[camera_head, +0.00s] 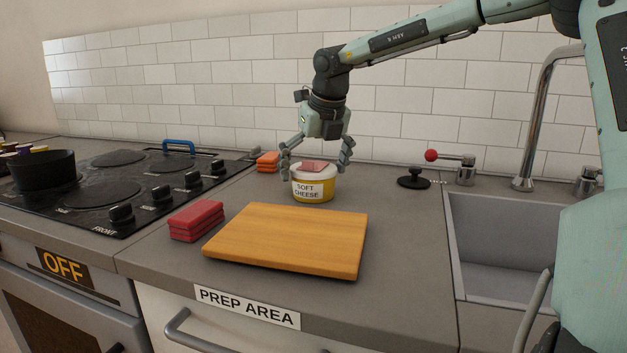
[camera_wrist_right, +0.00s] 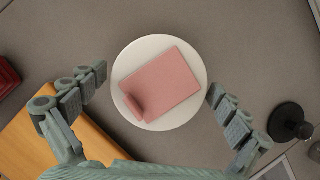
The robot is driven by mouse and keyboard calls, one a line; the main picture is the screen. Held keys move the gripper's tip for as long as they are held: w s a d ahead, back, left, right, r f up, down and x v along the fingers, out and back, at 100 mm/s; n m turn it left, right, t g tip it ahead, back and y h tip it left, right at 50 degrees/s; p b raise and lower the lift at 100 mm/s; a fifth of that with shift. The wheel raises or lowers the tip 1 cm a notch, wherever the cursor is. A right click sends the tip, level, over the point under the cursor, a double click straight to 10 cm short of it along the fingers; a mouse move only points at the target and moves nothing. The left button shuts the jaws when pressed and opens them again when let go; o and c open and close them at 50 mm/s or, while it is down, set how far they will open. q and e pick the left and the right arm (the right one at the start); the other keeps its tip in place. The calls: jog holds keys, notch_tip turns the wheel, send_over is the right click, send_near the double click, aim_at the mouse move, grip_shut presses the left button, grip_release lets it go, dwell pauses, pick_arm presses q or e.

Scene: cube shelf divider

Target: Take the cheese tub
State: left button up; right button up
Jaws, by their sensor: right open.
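The cheese tub (camera_head: 314,188) is a yellow and white round tub labelled "SOFT CHEESE", upright on the counter behind the cutting board. Its white lid (camera_wrist_right: 160,57) fills the middle of the right wrist view. A pink flat piece with a raised edge (camera_wrist_right: 161,82) lies on the lid; it also shows in the head view (camera_head: 313,165). My right gripper (camera_head: 317,171) is open above the tub, pointing down. Its fingers (camera_wrist_right: 155,97) stand apart on either side of the lid, without visible contact. My left gripper is out of view.
A wooden cutting board (camera_head: 290,240) lies in front of the tub. Red blocks (camera_head: 197,220) are stacked at its left, orange blocks (camera_head: 267,162) behind. A black stopper (camera_head: 413,180) and the sink (camera_head: 500,245) are to the right; the stove (camera_head: 110,187) is left.

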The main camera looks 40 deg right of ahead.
jog(key=c, duration=1.3)
jog(key=shift+r, duration=0.15)
